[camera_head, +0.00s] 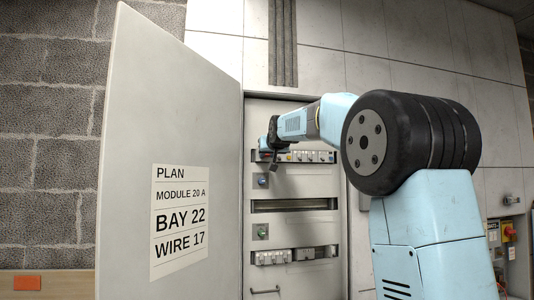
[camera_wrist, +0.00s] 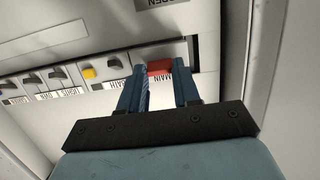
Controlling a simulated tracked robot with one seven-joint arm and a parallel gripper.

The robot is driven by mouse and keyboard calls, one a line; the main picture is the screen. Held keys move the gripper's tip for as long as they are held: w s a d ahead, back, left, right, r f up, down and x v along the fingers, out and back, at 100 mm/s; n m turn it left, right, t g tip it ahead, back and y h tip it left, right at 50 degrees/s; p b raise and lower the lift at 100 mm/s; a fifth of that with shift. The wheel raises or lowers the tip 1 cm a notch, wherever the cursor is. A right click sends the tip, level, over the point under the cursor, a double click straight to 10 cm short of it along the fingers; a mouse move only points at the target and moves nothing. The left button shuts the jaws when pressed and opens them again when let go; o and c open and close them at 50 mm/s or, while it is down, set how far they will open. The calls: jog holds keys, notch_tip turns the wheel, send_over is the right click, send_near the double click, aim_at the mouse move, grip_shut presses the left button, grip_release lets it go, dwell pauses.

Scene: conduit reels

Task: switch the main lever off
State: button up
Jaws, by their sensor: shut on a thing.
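In the head view my gripper (camera_head: 268,155) is at the left end of the upper switch row in the open cabinet.
A yellow switch (camera_wrist: 89,73) and several dark ones sit beside the lever. The open cabinet door (camera_head: 215,110) stands left, with a plan sheet (camera_head: 180,220) on it. Lower in the cabinet are a slot (camera_head: 295,205) and another module row (camera_head: 295,255). A red-and-yellow switch (camera_head: 508,234) is far right.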

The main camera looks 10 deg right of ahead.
aim_at(265, 157)
notch_tip(265, 157, down, 2)
jog(key=t, duration=0.4)
jog(key=shift+f+t, duration=0.1)
jog(key=shift+t, duration=0.2)
jog(key=shift+w+f+t, duration=0.15)
jog(key=shift+f+t, duration=0.3)
jog(key=shift+t, duration=0.7)
jog(key=shift+w+f+t, duration=0.1)
jog(key=shift+f+t, duration=0.35)
jog(key=shift+t, duration=0.7)
jog(key=o, duration=1.1)
jog(key=shift+r, duration=0.1)
jog(key=shift+c, duration=0.2)
jog(key=v, duration=1.4)
jog(key=shift+w, duration=0.15)
